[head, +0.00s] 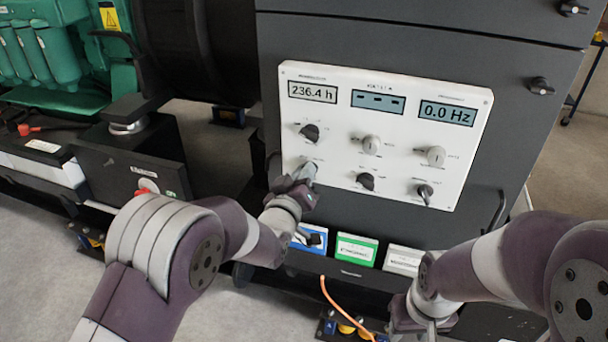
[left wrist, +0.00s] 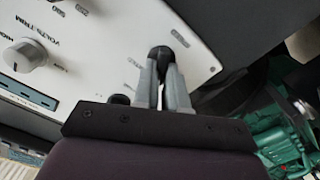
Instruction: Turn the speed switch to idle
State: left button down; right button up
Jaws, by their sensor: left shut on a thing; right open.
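The white control panel (head: 335,165) carries two rows of knobs below three displays. My left gripper (head: 308,170) is at the panel's lower-left knob and mostly hides it in the head view. In the left wrist view, my left gripper (left wrist: 166,70) is shut on this black knob (left wrist: 160,52), its fingers on either side of it. The labels around it are too small to read, so I cannot confirm that it is the speed switch or tell its setting. My right gripper (head: 430,326) is open and empty, low at the right, away from the panel.
Other knobs sit nearby: a black one (head: 310,132) above, a black one (head: 366,181) to the right, and a grey volts trim knob (left wrist: 22,55). An orange cable (head: 340,308) hangs low. Green machinery (head: 75,62) is at the left.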

pick_arm(q)
jog(key=c, duration=1.2)
grip_release()
jog(key=b+v, duration=0.1)
jog(key=v, duration=1.1)
jog(key=shift+s+a, duration=0.1)
jog(key=shift+s, duration=0.25)
